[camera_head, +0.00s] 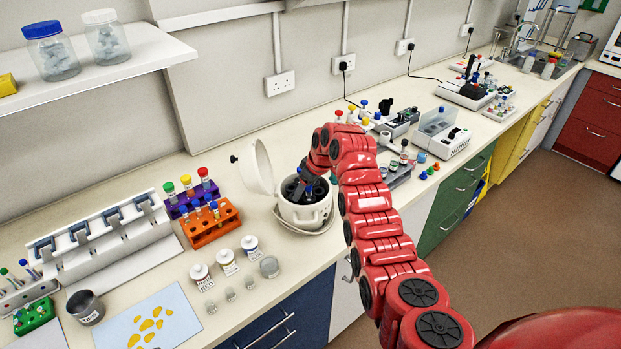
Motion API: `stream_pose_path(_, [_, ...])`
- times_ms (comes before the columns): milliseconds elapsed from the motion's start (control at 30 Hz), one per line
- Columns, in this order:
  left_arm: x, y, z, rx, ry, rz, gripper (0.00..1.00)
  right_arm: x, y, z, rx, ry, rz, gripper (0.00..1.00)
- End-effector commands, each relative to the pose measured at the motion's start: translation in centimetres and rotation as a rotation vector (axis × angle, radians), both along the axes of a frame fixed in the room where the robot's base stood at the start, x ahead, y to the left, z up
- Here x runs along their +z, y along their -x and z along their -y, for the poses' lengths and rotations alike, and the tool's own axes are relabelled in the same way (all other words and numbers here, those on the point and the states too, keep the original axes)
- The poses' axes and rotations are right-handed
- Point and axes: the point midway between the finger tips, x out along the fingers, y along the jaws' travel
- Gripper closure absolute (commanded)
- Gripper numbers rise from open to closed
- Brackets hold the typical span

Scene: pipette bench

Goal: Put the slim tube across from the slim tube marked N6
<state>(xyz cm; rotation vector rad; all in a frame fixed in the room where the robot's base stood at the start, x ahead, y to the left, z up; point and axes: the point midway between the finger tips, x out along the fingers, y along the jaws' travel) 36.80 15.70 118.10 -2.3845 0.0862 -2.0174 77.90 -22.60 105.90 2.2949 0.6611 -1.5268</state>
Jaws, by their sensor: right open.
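The white round centrifuge (303,220) stands on the bench with its lid (256,166) swung up. Its dark rotor shows partly inside the bowl. My right arm reaches over it, and my right gripper (302,190) points down at the rotor, open. The gripper covers much of the rotor. I cannot make out any slim tube or the N6 mark there. An orange rack (216,234) left of the centrifuge holds several slim tubes with blue caps (208,197). My left gripper is not in view.
A purple rack (174,212) with red- and green-capped tubes stands behind the orange rack. White-capped bottles (228,266) and small jars stand in front of it. A pipette stand (110,243) is at left. Instruments (442,140) fill the bench beyond my right arm.

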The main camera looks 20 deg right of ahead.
Motion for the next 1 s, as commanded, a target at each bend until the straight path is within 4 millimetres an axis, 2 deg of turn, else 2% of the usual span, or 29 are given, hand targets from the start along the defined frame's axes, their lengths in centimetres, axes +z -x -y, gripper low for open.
stream_pose_path(167, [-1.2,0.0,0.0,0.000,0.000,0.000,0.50,1.8,0.5,0.5,-0.001,0.001,0.009,0.39])
stream_pose_path(400, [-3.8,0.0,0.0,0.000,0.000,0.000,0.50,7.6,2.7,1.9,-0.003,0.003,0.013,0.39])
stream_pose_path(500, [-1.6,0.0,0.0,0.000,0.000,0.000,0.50,9.0,3.1,2.2,-0.003,-0.001,-0.001,0.39])
stream_pose_path(767, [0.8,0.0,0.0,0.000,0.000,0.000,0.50,11.1,3.9,2.5,-0.004,-0.001,0.003,0.39])
stream_pose_path(800, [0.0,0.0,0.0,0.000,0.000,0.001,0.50,11.4,4.0,2.7,-0.003,-0.001,0.006,0.39])
stream_pose_path(1000, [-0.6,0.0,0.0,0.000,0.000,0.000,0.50,13.8,5.0,3.3,-0.003,0.001,0.003,0.39])
